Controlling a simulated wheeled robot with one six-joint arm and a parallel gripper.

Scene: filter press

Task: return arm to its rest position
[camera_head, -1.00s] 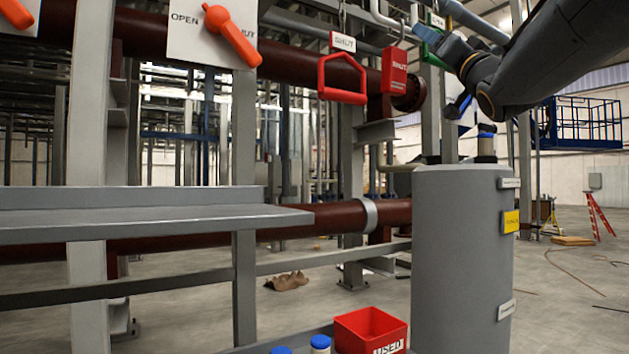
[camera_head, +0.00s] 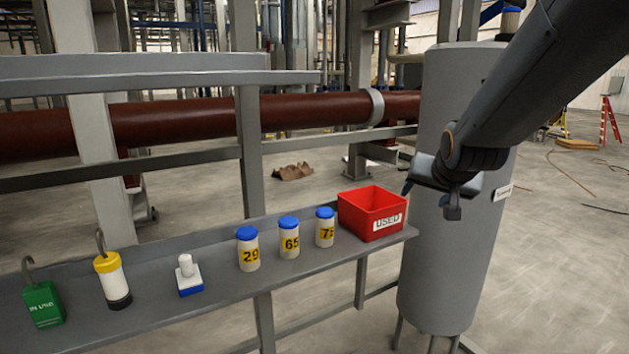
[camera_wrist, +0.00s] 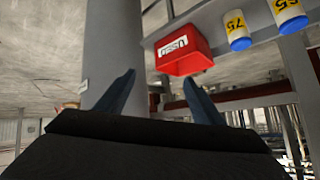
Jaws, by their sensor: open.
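My gripper (camera_head: 428,192) hangs in front of the grey cylindrical tank (camera_head: 440,260), right of the red bin. In the wrist view its two blue-grey fingers (camera_wrist: 160,100) are spread apart with nothing between them. My arm reaches in from the upper right and bends downward at the wrist. Whether the fingers touch the tank cannot be told from the head view.
A red bin (camera_head: 372,212) marked USED sits at the shelf's (camera_head: 215,294) right end. Blue-capped bottles 29 (camera_head: 248,250), 65 (camera_head: 289,240) and 75 (camera_head: 325,229) stand beside it.

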